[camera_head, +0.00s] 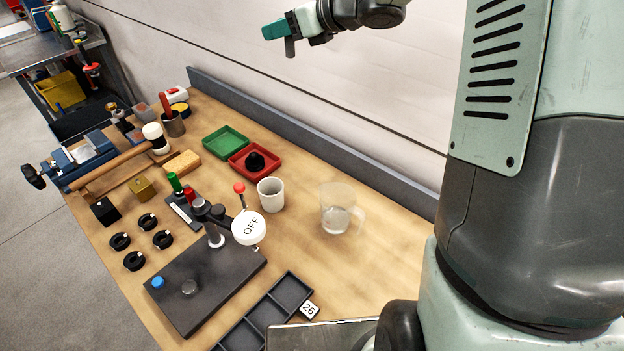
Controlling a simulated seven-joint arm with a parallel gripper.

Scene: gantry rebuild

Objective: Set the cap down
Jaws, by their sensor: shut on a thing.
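My gripper (290,38) is high up at the top of the head view, in front of the pale wall and well clear of the bench (330,270). It is shut on a small teal piece (275,30), which appears to be the cap. A grey finger hangs down beside the piece. The far side of the grip is hidden, and the piece is too small to make out in detail. A black knob-like thing (255,160) sits in a red tray (239,170), and a green tray (211,146) beside it looks empty.
A white cup (271,195) and a clear jug (338,210) stand right of the trays. A compartment tray (262,318) lies in front. Bare wood shows around the jug.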

